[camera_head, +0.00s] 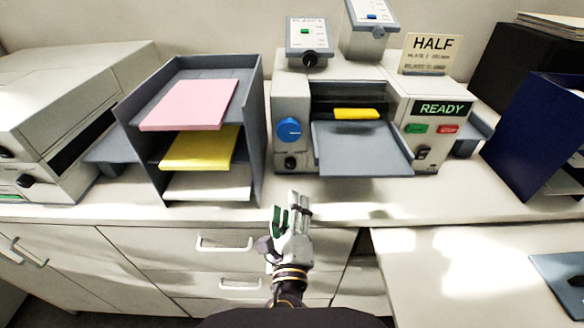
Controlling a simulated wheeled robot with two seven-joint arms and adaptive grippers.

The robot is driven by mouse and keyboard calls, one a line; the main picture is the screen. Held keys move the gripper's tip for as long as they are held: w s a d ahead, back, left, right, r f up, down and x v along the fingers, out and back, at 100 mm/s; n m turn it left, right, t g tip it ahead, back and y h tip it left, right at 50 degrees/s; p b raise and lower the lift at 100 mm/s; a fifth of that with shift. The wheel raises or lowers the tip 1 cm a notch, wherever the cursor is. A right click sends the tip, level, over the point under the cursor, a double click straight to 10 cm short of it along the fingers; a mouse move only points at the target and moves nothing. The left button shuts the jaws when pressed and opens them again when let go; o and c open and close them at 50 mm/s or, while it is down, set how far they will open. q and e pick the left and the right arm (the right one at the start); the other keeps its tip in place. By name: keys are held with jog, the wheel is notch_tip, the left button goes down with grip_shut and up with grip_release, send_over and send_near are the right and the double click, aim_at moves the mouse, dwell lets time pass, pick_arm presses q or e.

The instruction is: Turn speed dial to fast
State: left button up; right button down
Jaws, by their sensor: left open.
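A beige machine (285,95) stands on the counter. Its front left carries a round blue dial (289,130) with a smaller black knob (291,162) below it. A small box on top (307,35) has another black knob (310,59). The labels are too small to read, so I cannot tell which of these is the speed dial. My left gripper (290,208) is open and empty at the counter's front edge, below the blue dial in the picture and apart from it. My right gripper is not in view.
A grey paper rack (257,110) with pink, yellow and white sheets stands left of the machine. A grey tray (360,150) juts out from the machine's front. The right panel has a READY display (441,108), green and red buttons. A dark blue holder (530,140) stands farther right.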

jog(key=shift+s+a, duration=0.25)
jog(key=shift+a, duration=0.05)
pick_arm(q)
jog(key=shift+w, duration=1.05)
send_near(290, 166)
jog(key=shift+w+p, duration=0.4)
jog(key=shift+w, duration=0.15)
jog(key=w, duration=0.6)
jog(key=shift+p, duration=0.35)
jog(key=shift+w+a, duration=0.1)
jog(key=shift+w, duration=0.7)
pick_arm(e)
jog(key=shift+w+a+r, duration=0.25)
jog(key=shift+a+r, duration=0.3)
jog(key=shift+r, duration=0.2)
pick_arm(q)
jog(key=shift+c, duration=0.2)
